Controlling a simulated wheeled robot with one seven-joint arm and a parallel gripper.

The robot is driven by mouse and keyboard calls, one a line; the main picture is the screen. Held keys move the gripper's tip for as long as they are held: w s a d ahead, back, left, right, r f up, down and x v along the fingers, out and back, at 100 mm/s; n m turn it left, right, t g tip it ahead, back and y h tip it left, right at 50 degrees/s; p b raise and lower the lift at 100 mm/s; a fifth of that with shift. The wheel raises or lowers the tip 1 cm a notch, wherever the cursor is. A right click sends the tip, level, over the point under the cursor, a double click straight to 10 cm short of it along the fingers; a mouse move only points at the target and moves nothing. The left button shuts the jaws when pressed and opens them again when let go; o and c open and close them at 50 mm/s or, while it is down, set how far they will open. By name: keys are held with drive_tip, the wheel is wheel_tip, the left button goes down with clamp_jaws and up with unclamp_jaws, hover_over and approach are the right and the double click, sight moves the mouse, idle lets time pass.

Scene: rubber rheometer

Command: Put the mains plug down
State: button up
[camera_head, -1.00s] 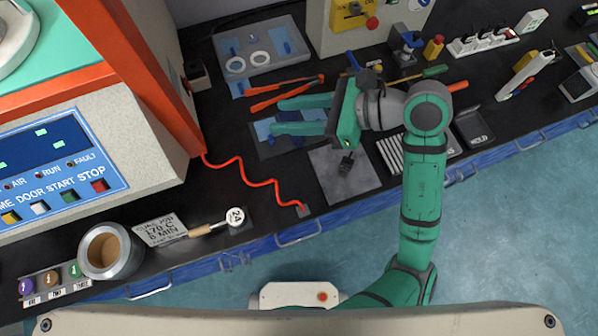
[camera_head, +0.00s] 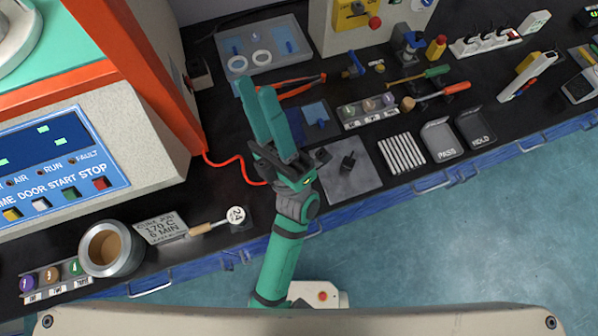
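A small black piece that looks like the mains plug (camera_head: 348,161) lies on the grey mat (camera_head: 345,187) near the front of the bench. No lead shows on it. My gripper (camera_head: 257,84) is left of the mat, above the bench, with its two long green fingers pointing toward the back. A narrow gap shows between the fingers, and I see nothing held there. The fingers are apart from the black piece. A red coiled cord (camera_head: 230,160) runs from the orange-framed machine and passes out of sight behind my gripper.
A white socket strip (camera_head: 487,42) stands at the back right. A grey tray (camera_head: 283,30) with white rings lies behind my gripper. White rods (camera_head: 402,155), PASS tray (camera_head: 439,140) and HOLD tray (camera_head: 477,125) line the front right. A metal cup (camera_head: 111,249) stands front left.

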drive_tip(key=s+d+f+m+g+h, duration=0.2)
drive_tip(key=s+f+m+h, duration=0.3)
drive_tip(key=f, duration=0.6)
drive_tip(key=s+d+f+m+g+h, duration=0.1)
drive_tip(key=s+f+m+g+h, duration=0.4)
drive_tip(key=f+m, duration=0.4)
drive_tip(key=s+d+f+m+g+h, duration=0.2)
drive_tip(key=s+f+m+g+h, duration=0.2)
drive_tip(key=f, duration=0.9)
drive_tip(key=s+m+h, duration=0.2)
drive_tip(key=m, duration=0.1)
drive_tip(key=shift+d+m, duration=0.3)
drive_tip(key=shift+d, duration=0.05)
